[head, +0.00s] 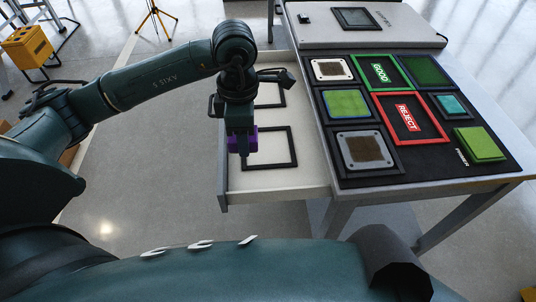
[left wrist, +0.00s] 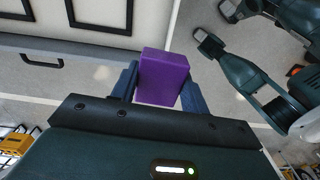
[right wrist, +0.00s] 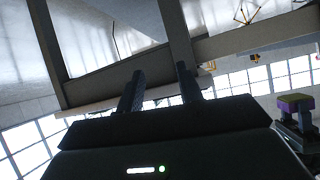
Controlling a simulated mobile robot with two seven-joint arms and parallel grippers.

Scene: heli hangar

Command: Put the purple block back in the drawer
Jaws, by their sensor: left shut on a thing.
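The purple block (head: 251,138) is held in my left gripper (head: 241,148), above the open white drawer (head: 311,172). In the left wrist view the block (left wrist: 163,78) sits between the two fingers of my left gripper (left wrist: 161,85), which is shut on it. The drawer floor has black square outlines, and the nearer outline (head: 295,150) lies just right of and below the block in the head view. My right gripper (right wrist: 160,90) shows in its wrist view with its fingers apart and nothing between them. The purple block also shows at the right edge there (right wrist: 297,99).
The drawer is pulled out leftward from a table whose black mat (head: 420,160) carries several coloured tiles, a green GOOD frame (head: 380,72) and a red REJECT frame (head: 409,113). A grey console (head: 355,19) stands at the back.

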